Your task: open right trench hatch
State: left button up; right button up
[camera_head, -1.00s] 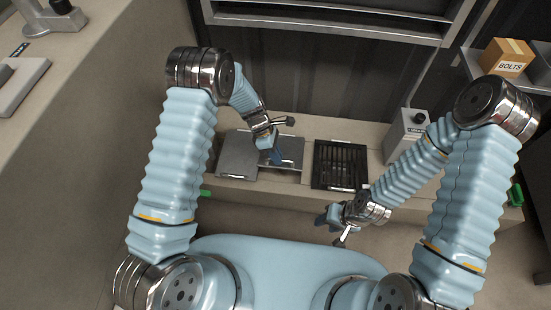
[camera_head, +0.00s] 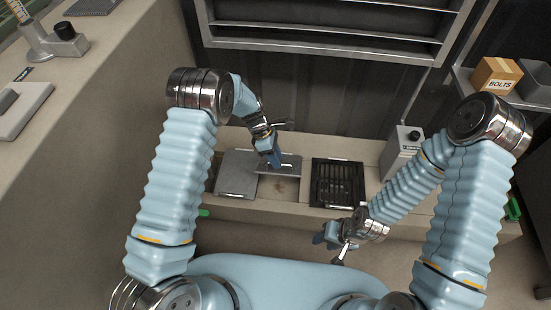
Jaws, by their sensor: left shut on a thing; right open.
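The right trench hatch (camera_head: 290,164) is a grey metal plate in the counter left of a black grate. It sits towards the back, and a bare brownish opening (camera_head: 284,190) shows in front of it. I cannot tell whether it is tilted up or slid back. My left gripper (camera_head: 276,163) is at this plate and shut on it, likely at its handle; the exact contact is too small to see. A second grey hatch plate (camera_head: 237,176) lies flat to the left. My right gripper (camera_head: 329,241) is open and empty in front of the counter, below the grate.
The black grate (camera_head: 337,184) lies right of the opening. A grey box with a black knob (camera_head: 403,147) stands further right. A metal rack (camera_head: 330,30) hangs at the back wall above the counter. A cardboard box marked BOLTS (camera_head: 495,76) sits on a shelf at right.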

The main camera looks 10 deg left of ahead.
pick_arm(q)
jog(key=o, duration=0.3)
jog(key=shift+f, duration=0.15)
jog(key=v, duration=1.4)
jog(key=shift+f, duration=0.15)
